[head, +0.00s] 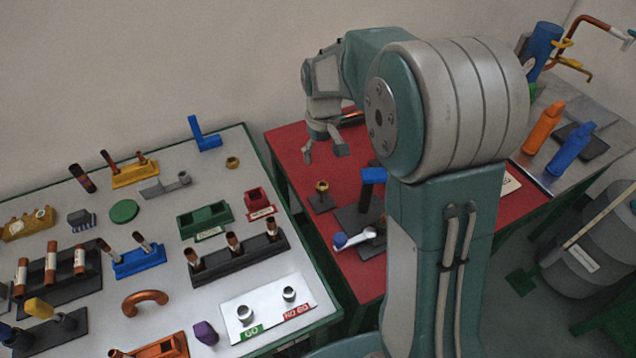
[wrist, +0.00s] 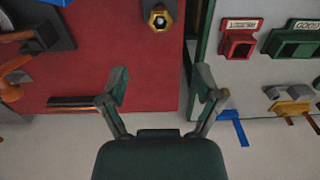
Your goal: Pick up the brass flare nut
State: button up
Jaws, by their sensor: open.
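A small brass ring-like nut (head: 232,162) lies on the grey-white table near its right edge, below a blue bracket. In the wrist view a bit of brass (wrist: 226,92) shows beside the right finger, mostly hidden by it. Another brass hex piece (head: 322,186) sits on a dark stand on the red table; it also shows at the top of the wrist view (wrist: 158,18). I cannot tell from looks alone which is the flare nut. My gripper (head: 325,150) is open and empty above the red table's far left part, apart from both; its fingers (wrist: 162,85) are spread.
The grey-white table (head: 85,225) is crowded with pipe pieces and racks, with a blue bracket (head: 204,134) and a red bin (head: 258,202) near the nut. A gap separates it from the red table (head: 290,145).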

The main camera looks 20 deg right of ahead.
send_over(322, 186)
notch_tip(322, 186, down, 4)
jog(key=shift+w+f, duration=0.1)
jog(key=shift+f, duration=0.05)
jog(key=shift+a+f, duration=0.1)
jog(key=shift+f, duration=2.85)
jog(key=c, duration=0.8)
